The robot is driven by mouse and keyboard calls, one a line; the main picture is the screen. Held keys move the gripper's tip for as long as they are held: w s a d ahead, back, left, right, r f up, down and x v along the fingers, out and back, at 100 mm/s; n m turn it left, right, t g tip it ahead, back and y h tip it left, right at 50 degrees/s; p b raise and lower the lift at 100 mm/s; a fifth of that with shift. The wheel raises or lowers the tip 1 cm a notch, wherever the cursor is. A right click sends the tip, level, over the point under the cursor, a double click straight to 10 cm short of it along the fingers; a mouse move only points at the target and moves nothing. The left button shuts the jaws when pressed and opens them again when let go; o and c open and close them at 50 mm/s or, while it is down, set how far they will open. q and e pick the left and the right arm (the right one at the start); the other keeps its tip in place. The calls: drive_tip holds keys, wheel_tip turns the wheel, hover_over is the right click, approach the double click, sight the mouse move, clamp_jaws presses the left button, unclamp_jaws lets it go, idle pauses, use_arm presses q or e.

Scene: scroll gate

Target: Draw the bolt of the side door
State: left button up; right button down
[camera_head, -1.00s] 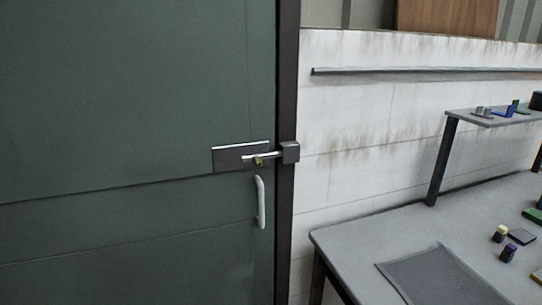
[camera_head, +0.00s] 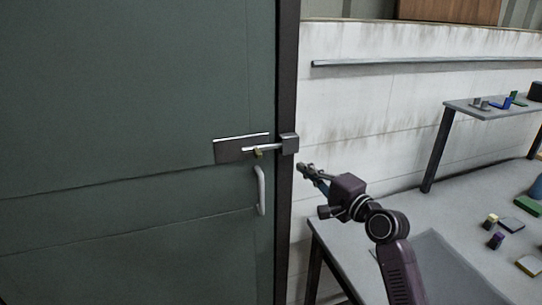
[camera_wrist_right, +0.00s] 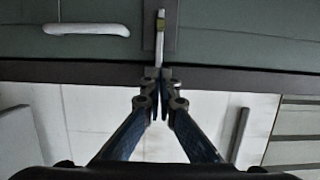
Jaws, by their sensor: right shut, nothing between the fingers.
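The side door (camera_head: 120,110) is a dark green panel filling the left of the head view. Its bolt (camera_head: 262,148) is a light metal rod with a small yellowish knob, on a dark plate (camera_head: 230,151). The rod reaches right into a dark keeper block (camera_head: 290,144) on the door post. My right gripper (camera_head: 301,168) is shut and empty, just right of the post and a little below the keeper. In the right wrist view the fingertips (camera_wrist_right: 161,74) cover part of the keeper area, and the bolt (camera_wrist_right: 159,38) shows beyond them. My left gripper is not in view.
A white door handle (camera_head: 261,190) is below the bolt; it also shows in the wrist view (camera_wrist_right: 86,29). A grey table (camera_head: 350,240) with several small blocks and a raised shelf (camera_head: 490,113) stands at the right. A rail (camera_head: 400,65) runs along the white wall.

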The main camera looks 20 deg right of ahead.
drive_tip(key=p, duration=0.2)
approach(261, 149)
drive_tip(key=w+d, duration=0.2)
drive_tip(key=w, duration=0.2)
drive_tip(key=shift+d+r, duration=0.2)
drive_tip(key=shift+d, duration=0.2)
drive_tip(key=a+p, duration=0.2)
drive_tip(key=a, duration=0.1)
drive_tip(key=shift+w, duration=0.2)
drive_tip(key=shift+s+a+f+p, duration=0.1)
drive_tip(key=shift+a+p, duration=0.25)
drive_tip(key=shift+a, duration=0.2)
drive_tip(key=shift+a, duration=0.1)
